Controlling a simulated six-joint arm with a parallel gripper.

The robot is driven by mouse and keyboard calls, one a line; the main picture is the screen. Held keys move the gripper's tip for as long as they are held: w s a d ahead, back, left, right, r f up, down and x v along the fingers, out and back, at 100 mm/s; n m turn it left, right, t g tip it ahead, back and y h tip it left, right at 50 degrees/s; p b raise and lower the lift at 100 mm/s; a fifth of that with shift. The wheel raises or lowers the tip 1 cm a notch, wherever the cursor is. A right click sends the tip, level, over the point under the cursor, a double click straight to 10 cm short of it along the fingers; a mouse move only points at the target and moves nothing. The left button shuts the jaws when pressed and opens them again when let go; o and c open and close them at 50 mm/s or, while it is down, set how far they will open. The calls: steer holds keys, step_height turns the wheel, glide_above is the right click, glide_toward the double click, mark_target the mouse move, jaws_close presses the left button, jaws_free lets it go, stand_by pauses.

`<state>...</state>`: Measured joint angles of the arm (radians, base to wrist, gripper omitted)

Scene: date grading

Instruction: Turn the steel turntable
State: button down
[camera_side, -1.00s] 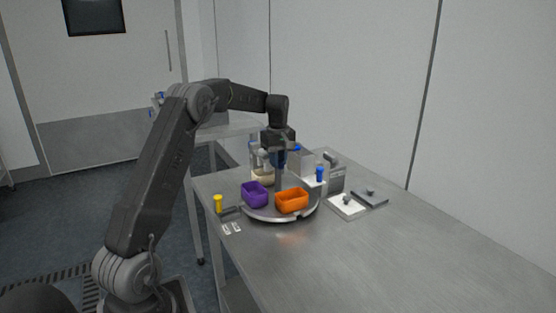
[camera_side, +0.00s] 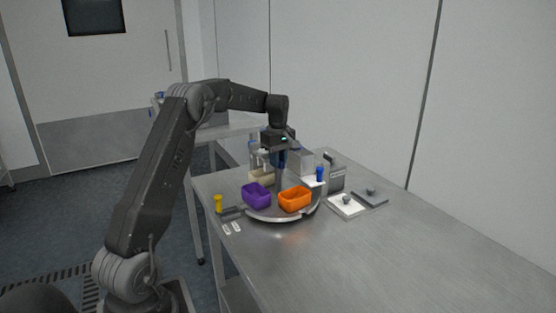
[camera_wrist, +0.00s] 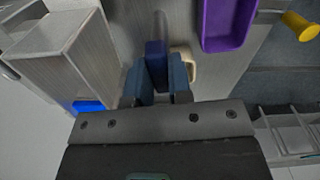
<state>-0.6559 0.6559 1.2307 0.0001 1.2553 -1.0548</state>
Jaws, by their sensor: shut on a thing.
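The round steel turntable (camera_side: 275,218) lies on the bench, bearing a purple tray (camera_side: 256,196) at its front left and an orange tray (camera_side: 295,199) at its front right. A cream tray (camera_side: 262,177) shows behind, partly hidden. My gripper (camera_side: 279,165) points down over the far part of the turntable. In the wrist view, its blue fingers (camera_wrist: 157,75) are shut around a dark blue piece (camera_wrist: 154,50) with a grey bar beyond it. How that piece joins the turntable is hidden. The purple tray shows at the upper right of the wrist view (camera_wrist: 228,22).
Grey box-like fixtures (camera_side: 301,163) stand close behind. A white scale-like plate (camera_side: 346,206) lies to the right. The near right bench is clear.

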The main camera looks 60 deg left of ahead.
steer(key=shift+n, duration=6.2)
steer(key=shift+r+n, duration=0.1)
steer(key=shift+n, duration=1.9)
steer(key=c, duration=1)
jaws_free()
steer(key=shift+c, duration=0.2)
